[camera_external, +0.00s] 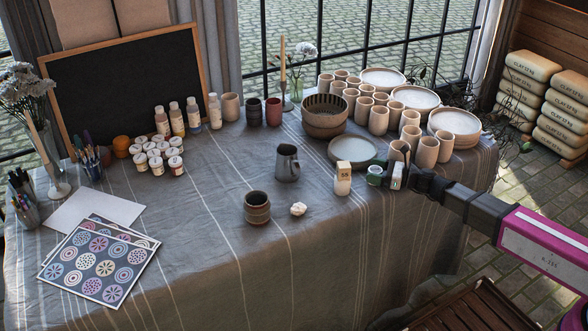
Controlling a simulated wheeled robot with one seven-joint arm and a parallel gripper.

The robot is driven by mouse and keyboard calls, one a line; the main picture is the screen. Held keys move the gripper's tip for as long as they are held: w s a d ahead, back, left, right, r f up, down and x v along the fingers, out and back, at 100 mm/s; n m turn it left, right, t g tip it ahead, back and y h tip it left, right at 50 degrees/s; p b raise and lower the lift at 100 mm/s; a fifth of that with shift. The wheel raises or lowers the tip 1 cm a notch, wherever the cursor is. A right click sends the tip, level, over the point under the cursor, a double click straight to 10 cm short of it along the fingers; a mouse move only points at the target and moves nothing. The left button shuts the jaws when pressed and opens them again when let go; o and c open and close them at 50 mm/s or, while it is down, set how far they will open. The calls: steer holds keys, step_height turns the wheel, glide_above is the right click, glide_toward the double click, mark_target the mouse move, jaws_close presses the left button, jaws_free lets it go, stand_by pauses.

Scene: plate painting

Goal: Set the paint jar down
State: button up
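A small paint jar (375,175) with green on it is at the end of my gripper (384,176), near the front right part of the table. My gripper reaches in from the right, low over the cloth, and its fingers appear closed on the jar. The fingers partly hide the jar's right side. I cannot tell whether the jar's base touches the cloth. The grey table cloth (310,215) lies under it.
A pale bottle marked 55 (343,180) stands just left of the jar. A shallow plate (352,149) lies behind it, and clay cups (427,152) stand close behind my gripper. The front cloth is mostly clear.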

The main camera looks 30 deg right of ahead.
steer(key=shift+r, duration=0.15)
steer(key=v, duration=1.2)
steer(key=shift+s+d+f+n+g, duration=0.15)
steer(key=shift+s+f+n+g, duration=0.25)
steer(key=shift+n, duration=0.6)
steer(key=s+d+f+n+g+h, duration=0.3)
steer(key=s+f+n+g+h, duration=0.2)
steer(key=s+f+n, duration=0.4)
steer(key=s+d+f+n+g+h, duration=0.4)
steer(key=s+f+n, duration=0.5)
steer(key=n, duration=0.7)
step_height(320, 180, down, 4)
steer(key=g+h, duration=0.2)
steer(key=g, duration=0.1)
steer(key=shift+s+d+h, duration=0.25)
steer(key=shift+s+h, duration=0.05)
